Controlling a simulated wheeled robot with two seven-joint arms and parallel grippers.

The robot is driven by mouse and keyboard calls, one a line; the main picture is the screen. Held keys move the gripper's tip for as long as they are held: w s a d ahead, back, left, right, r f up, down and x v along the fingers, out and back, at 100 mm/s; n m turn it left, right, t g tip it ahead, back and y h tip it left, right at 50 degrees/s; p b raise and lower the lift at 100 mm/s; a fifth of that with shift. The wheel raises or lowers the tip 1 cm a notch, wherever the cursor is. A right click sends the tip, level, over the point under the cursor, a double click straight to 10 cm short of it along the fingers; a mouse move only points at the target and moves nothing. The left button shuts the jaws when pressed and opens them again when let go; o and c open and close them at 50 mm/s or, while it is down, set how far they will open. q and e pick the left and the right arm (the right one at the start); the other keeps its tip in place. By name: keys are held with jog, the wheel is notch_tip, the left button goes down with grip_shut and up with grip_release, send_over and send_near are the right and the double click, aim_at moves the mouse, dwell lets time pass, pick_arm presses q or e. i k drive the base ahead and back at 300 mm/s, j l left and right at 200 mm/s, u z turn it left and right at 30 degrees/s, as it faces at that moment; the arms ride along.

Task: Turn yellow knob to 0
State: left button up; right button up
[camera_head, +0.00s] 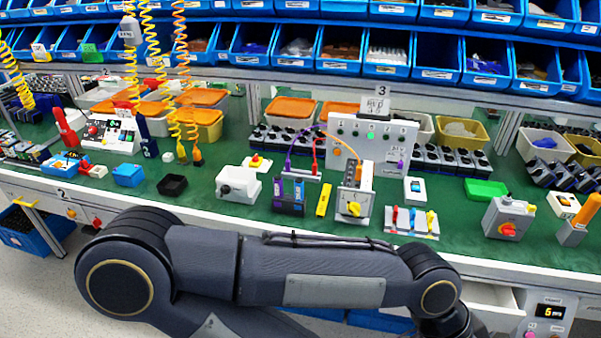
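A yellow knob (354,209) is on the front face of a small light-grey switch box (364,190) near the front edge of the green workbench (322,241), right of centre. The dial marks are too small to read, so I cannot tell the knob's setting. One of my dark arms lies across the foreground, below the bench edge, and its far end leaves the picture at the bottom right. Neither gripper shows. Nothing touches the knob.
Left of the switch box are a yellow block (324,199) and a blue-black module (289,196). To its right are a tray of coloured levers (411,222) and a grey box with a red-orange knob (508,229). A white panel (372,140) stands behind. An open drawer (490,298) juts out below.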

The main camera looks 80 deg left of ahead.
aim_at(354, 208)
jog(key=k+j+u, duration=0.1)
jog(key=j+u, duration=0.55)
jog(key=u, duration=0.3)
jog(key=j+u, duration=0.45)
jog(key=i+j+u, duration=0.1)
jog(key=u, duration=0.35)
jog(key=i+j, duration=0.15)
jog(key=j, duration=0.2)
jog(key=i+j, duration=0.1)
jog(key=j, duration=0.25)
